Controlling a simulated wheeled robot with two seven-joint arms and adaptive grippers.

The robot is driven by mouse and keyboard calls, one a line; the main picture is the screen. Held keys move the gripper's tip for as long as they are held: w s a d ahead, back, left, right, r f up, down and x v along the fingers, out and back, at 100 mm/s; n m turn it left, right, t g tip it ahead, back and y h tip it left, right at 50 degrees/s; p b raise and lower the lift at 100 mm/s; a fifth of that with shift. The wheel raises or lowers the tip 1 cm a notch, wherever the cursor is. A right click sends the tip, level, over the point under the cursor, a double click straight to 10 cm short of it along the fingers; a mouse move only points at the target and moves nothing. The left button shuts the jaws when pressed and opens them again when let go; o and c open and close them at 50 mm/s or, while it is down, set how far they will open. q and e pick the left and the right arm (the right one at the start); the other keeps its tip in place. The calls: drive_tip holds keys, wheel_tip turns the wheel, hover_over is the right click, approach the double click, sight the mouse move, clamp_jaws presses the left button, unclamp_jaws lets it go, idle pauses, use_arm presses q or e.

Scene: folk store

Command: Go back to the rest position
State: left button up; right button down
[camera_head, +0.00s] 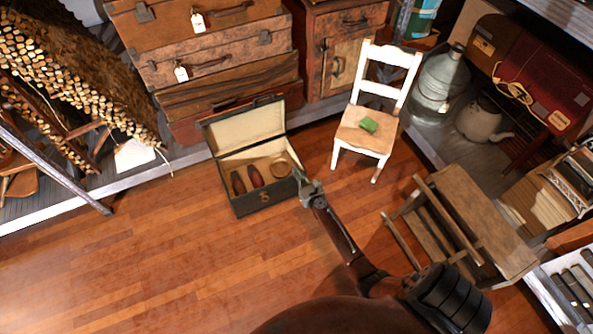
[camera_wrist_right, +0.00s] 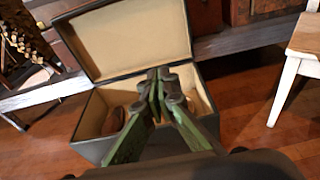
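My right gripper (camera_head: 308,186) reaches up from the bottom right to the right edge of the open dark box (camera_head: 259,205). In the right wrist view its green fingers (camera_wrist_right: 160,78) come together at the tips in front of the box. It appears shut, with nothing seen between the tips. The box stands on the wooden floor with its lid (camera_head: 245,133) raised. Inside are two dark reddish long items (camera_head: 255,177) and a round tan item (camera_head: 280,168). My left gripper is not in view.
A white chair (camera_head: 363,131) with a green block (camera_head: 368,124) on its seat stands right of the box. A wooden stool-like piece (camera_head: 465,215) is at the right. Stacked suitcases (camera_head: 220,60) and a cabinet (camera_head: 340,50) stand behind. The floor at left is clear.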

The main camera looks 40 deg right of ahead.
idle(0.3)
